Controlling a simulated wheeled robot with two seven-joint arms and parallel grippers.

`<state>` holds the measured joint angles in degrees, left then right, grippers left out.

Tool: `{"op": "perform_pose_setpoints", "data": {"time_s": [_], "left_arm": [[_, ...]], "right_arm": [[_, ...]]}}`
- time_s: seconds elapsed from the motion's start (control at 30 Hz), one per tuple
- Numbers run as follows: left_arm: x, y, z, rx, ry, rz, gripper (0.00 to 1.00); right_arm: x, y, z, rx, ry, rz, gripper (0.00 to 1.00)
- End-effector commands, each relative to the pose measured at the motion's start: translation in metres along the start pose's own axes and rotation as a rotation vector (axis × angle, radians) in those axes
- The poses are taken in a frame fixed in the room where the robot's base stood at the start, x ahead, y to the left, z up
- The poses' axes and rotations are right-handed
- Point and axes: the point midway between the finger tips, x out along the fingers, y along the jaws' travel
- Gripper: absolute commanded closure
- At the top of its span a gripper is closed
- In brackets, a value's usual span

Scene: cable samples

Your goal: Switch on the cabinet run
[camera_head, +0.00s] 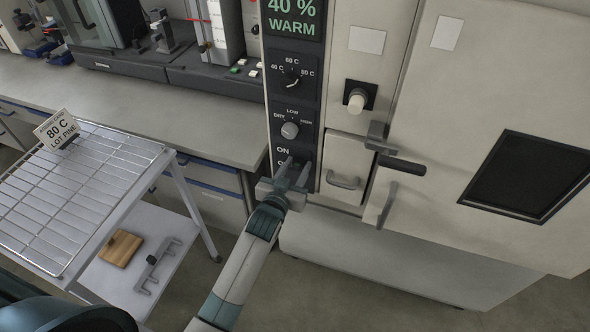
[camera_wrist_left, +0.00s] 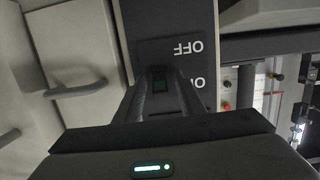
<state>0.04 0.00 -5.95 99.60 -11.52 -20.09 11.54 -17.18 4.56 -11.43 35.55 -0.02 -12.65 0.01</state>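The cabinet's dark control panel (camera_head: 309,102) has ON and OFF lettering low down, partly hidden by my left gripper. My left gripper (camera_head: 294,168) is right in front of that lettering, its two fingers apart. The display (camera_head: 293,17) reads 40 % WARM. Below it are a temperature dial (camera_head: 291,80) and a DRY-LOW-HIGH dial (camera_head: 290,130). My right gripper is not in view.
Right of the panel are a small door with a handle (camera_head: 343,182) and the big cabinet door with a dark window (camera_head: 525,176). At left is a wire rack cart (camera_head: 82,190) with a card (camera_head: 56,130) reading 80 C LOT PINE. A wood block (camera_head: 120,248) lies on its lower shelf.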

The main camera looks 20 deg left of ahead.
Motion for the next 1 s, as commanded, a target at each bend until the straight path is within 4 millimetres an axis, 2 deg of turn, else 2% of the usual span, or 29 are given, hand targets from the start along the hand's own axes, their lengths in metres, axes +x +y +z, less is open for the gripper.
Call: {"op": "perform_pose_setpoints", "data": {"time_s": [0.27, 0.53, 1.0], "left_arm": [[-0.011, 0.0, 0.001, 0.0, 0.0, 0.0, 0.64], [-0.05, 0.0, 0.003, 0.001, 0.0, 0.0, 0.64], [-0.141, 0.0, 0.002, 0.0, -0.001, 0.0, 0.64]], "right_arm": [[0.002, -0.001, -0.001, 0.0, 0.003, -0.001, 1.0], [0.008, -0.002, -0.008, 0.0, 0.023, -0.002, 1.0], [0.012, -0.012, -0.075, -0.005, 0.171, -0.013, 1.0]]}}
